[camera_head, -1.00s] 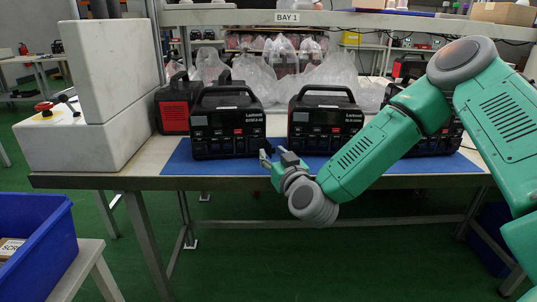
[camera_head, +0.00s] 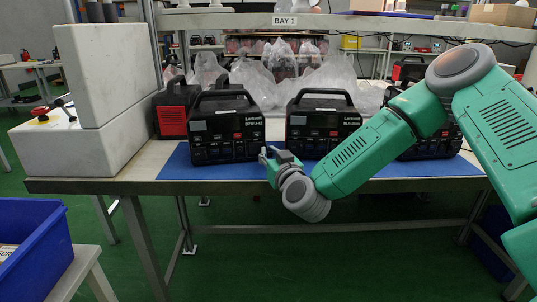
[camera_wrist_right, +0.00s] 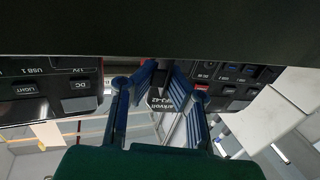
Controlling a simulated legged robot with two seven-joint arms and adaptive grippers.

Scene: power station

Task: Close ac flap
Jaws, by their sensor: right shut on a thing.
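Two black power stations stand upright facing me on the blue mat: a left one (camera_head: 227,128) and a middle one (camera_head: 322,122). My right gripper (camera_head: 267,154) is at the lower right front of the left station. In the wrist view, my right gripper's blue fingers (camera_wrist_right: 168,84) are drawn together on a small dark piece by the station's front, which looks like the ac flap; its edges are hard to make out. Socket panels marked DC and LIGHT (camera_wrist_right: 78,92) show to the left there. My left gripper is out of view.
A third power station (camera_head: 432,138) stands partly behind my right arm. A red-and-black unit (camera_head: 174,110) is behind the left station. A white block (camera_head: 107,75) fills the table's left end. A blue bin (camera_head: 40,245) is at lower left.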

